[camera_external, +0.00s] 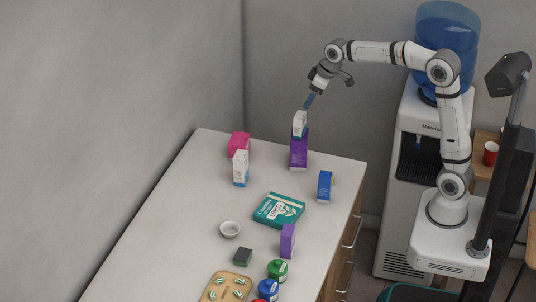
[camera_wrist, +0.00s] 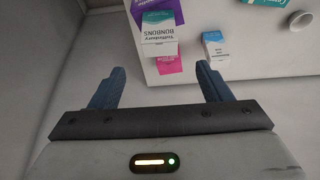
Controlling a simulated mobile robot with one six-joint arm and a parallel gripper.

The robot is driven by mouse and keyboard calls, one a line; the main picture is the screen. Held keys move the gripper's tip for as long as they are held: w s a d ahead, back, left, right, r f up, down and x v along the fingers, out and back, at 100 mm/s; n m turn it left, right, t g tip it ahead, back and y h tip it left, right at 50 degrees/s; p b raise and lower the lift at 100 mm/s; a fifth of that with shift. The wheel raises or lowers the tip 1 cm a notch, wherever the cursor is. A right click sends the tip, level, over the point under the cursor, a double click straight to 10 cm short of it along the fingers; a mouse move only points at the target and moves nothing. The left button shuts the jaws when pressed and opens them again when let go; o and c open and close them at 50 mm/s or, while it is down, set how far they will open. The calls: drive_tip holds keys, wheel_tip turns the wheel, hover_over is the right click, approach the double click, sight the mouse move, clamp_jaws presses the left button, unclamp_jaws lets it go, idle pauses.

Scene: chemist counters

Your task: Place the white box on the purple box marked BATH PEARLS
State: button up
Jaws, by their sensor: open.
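A small white box (camera_external: 300,121) with a teal band stands upright on top of the tall purple box (camera_external: 299,152) near the counter's far end. The purple box's marking is too small or cut off to read. My gripper (camera_external: 309,101) is open just above the white box. In the wrist view, my open fingers (camera_wrist: 160,68) are spread either side of the white box's line, with the box beyond the tips and nothing held.
Close by stand a pink box (camera_external: 239,144), another white box with a blue base (camera_external: 241,168) and a blue box (camera_external: 325,186). A teal flat box (camera_external: 279,210), a bowl (camera_external: 230,229) and a smaller purple box (camera_external: 288,241) lie nearer. A water cooler (camera_external: 416,160) stands right of the counter.

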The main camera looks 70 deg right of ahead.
drive_tip(key=s+a+f, duration=0.2)
drive_tip(key=s+a, duration=0.1)
drive_tip(key=s, duration=0.7)
drive_tip(key=s+a+f+g, duration=0.1)
drive_tip(key=s+a+f, duration=0.2)
drive_tip(key=s, duration=0.7)
drive_tip(key=s+a+f, duration=0.2)
drive_tip(key=s+a, duration=0.3)
drive_tip(key=s, duration=0.4)
drive_tip(key=shift+s+f+g, duration=0.3)
drive_tip(key=shift+s+f, duration=0.1)
